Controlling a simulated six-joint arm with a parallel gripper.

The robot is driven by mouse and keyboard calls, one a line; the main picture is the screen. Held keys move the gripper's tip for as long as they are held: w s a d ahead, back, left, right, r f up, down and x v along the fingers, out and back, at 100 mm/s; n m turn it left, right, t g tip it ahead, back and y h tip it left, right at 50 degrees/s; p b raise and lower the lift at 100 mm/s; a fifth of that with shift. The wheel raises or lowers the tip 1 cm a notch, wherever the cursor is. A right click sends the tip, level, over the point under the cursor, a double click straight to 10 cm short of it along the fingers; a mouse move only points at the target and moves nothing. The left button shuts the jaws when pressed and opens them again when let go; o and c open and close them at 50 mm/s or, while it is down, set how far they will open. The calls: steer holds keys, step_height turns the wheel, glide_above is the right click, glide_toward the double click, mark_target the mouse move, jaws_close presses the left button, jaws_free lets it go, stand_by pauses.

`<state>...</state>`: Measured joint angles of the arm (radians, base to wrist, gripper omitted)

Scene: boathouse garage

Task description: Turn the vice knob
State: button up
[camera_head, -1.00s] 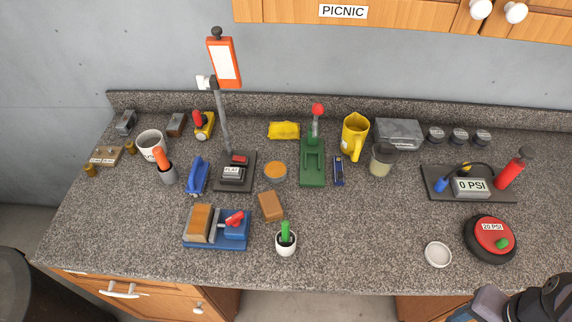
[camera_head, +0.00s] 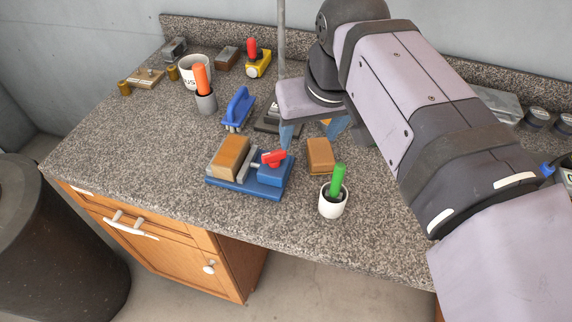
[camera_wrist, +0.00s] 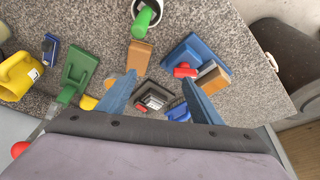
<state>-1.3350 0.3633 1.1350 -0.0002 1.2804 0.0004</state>
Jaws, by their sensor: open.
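The vice (camera_head: 262,190) is a blue tool on the counter, with a wooden block (camera_head: 230,156) between its jaws. Its red vice knob (camera_head: 274,157) sits on the right part of the vice. My gripper (camera_head: 313,130) is open and empty, above the counter behind and to the right of the knob. In the wrist view, my gripper (camera_wrist: 159,77) has its two blue fingers wide apart. There the red knob (camera_wrist: 184,71) shows just beyond the tip of the right finger, outside the gap between the fingers; the vice (camera_wrist: 186,50) lies beyond it.
A brown block (camera_head: 319,155) and a white pot with a green handle (camera_head: 333,200) stand right of the vice. A blue brush-like tool (camera_head: 238,108) stands behind it. My arm hides the counter's right part. The counter left of the vice is clear.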

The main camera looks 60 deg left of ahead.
steer(key=n, duration=0.1)
glide_toward(274, 152)
steer(key=shift+y, duration=0.3)
steer(key=shift+d+b+x, duration=0.1)
steer(key=shift+b+x, duration=0.25)
steer(key=shift+x, duration=1.7)
steer(key=shift+d+b+x, duration=0.15)
steer(key=shift+b+x, duration=0.2)
steer(key=shift+x, duration=1.7)
steer(key=c, duration=1.1)
